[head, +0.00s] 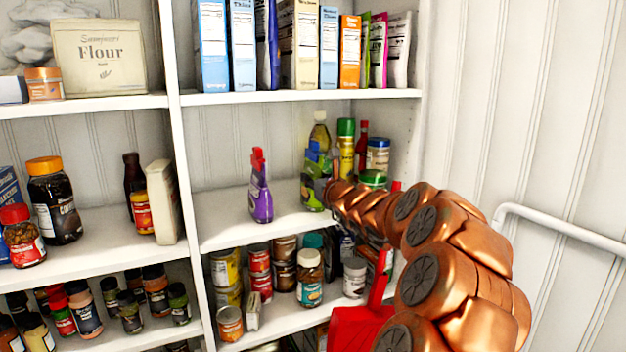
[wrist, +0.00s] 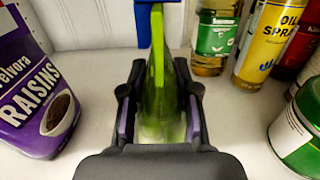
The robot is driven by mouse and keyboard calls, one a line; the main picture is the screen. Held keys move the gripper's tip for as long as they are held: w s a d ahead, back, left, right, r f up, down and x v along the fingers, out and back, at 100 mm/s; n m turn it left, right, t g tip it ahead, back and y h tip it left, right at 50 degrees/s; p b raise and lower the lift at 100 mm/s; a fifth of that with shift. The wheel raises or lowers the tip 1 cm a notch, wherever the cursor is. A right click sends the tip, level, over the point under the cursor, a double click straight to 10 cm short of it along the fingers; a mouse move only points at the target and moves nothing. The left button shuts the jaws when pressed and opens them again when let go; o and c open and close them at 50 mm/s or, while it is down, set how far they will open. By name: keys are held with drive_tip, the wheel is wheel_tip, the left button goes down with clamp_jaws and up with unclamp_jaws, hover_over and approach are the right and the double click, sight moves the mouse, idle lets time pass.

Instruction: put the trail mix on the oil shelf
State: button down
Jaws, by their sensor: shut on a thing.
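A green bag with a blue clip on top (head: 313,178), likely the trail mix, is upright at the middle oil shelf (head: 215,222); its label is not readable. In the wrist view the green bag (wrist: 157,75) is seen edge-on between the fingers. My gripper (wrist: 160,118) is shut on it, with a finger on each side. In the head view my arm hides most of the gripper. The bag's base is at or just above the shelf surface; I cannot tell which.
A purple raisins bag (head: 261,190) with a red clip stands to the left. An oil bottle (wrist: 213,40), a yellow oil spray (wrist: 275,40) and a green-labelled can (wrist: 298,135) stand behind and right. Bare shelf lies between raisins and green bag.

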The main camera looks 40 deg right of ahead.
drive_tip(key=shift+f, duration=0.1)
drive_tip(key=c, duration=0.8)
unclamp_jaws()
drive_tip(key=shift+c, duration=0.2)
drive_tip(key=shift+s, duration=0.1)
drive_tip(key=b+v, duration=0.2)
drive_tip(key=v, duration=1)
drive_tip(key=shift+a, duration=0.1)
